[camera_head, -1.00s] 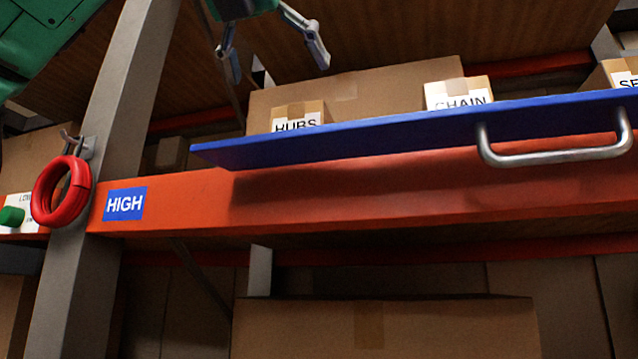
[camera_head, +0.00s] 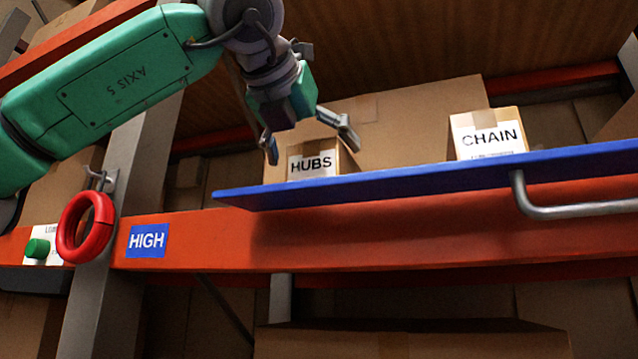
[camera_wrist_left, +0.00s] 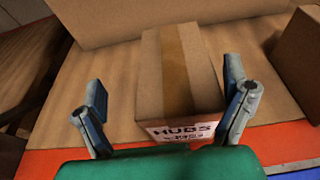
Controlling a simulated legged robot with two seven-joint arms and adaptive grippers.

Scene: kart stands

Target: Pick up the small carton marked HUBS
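My left gripper (camera_head: 310,143) is open and empty, just above and in front of this carton. In the wrist view the gripper's fingers (camera_wrist_left: 166,88) lie on either side of the carton, with a wider gap on the left. The right gripper is not in view.
A large carton (camera_head: 420,115) is behind. A metal handle (camera_head: 580,210) sticks out in front. A red ring (camera_head: 85,227) hangs on the left post, beside the HIGH sign (camera_head: 147,241) on the orange beam.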

